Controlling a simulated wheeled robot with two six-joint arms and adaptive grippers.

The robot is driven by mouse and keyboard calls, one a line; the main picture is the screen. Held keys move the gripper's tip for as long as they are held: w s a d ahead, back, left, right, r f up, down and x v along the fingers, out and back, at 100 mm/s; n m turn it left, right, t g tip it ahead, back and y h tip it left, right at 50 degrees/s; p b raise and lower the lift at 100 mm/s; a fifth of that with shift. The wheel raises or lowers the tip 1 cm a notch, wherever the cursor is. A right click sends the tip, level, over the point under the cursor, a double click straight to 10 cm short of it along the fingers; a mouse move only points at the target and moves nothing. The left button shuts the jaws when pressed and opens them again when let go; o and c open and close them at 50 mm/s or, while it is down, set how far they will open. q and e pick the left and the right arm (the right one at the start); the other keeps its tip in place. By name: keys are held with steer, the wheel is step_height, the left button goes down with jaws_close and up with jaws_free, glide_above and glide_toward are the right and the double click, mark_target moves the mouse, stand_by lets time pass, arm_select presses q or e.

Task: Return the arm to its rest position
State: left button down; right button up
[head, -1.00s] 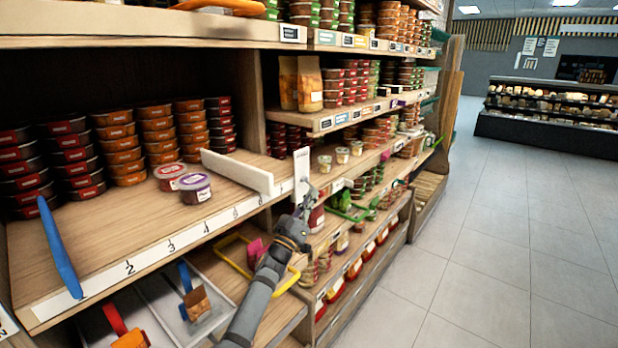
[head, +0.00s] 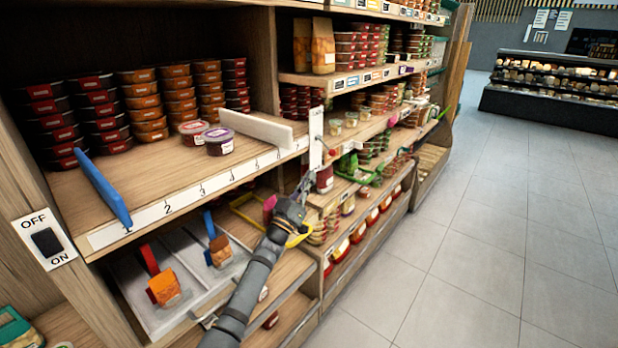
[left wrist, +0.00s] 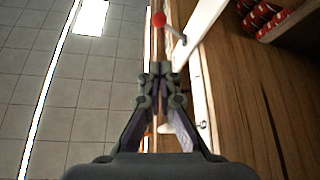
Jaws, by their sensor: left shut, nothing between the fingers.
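My left arm (head: 252,280) reaches up from the bottom of the head view. My left gripper (head: 304,182) is at its end, in front of the shelf edge and just below an upright white plate (head: 315,140). In the left wrist view the gripper's fingertips (left wrist: 160,68) are together, with nothing between them. A red ball (left wrist: 158,19) on a grey rod shows ahead of the fingertips, apart from them. My right gripper is in neither view.
An OFF/ON switch (head: 46,242) is at left. Floor at right (head: 480,260) is clear.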

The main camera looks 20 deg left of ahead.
arm_select(q)
steer(key=s+a+f+n+g+y, duration=0.1)
steer(key=s+a+f+g+y, duration=0.1)
steer(key=s+f+g+y, duration=0.5)
steer(key=s+a+f+n+g, duration=0.15)
steer(key=s+f, duration=0.45)
steer(key=f, duration=0.6)
steer(key=s+d+f+m+g, duration=0.15)
steer(key=s+g, duration=0.25)
steer(key=s, duration=0.5)
steer(key=s+d+f+m+g+h, duration=0.1)
steer(key=s+f+g, duration=0.2)
steer(key=s, duration=0.6)
steer(key=s+d+f+m+g, duration=0.15)
steer(key=s+g, duration=0.25)
steer(key=s, duration=0.5)
steer(key=s+a+f+g, duration=0.1)
steer(key=s+a+f, duration=0.1)
steer(key=f, duration=1.3)
steer(key=s+a+f+g, duration=0.1)
steer(key=s+a+f, duration=0.1)
steer(key=f, duration=1.3)
steer(key=s+f, duration=1.3)
steer(key=s, duration=0.4)
steer(key=shift+s+a+f, duration=0.2)
steer(key=shift+a, duration=0.1)
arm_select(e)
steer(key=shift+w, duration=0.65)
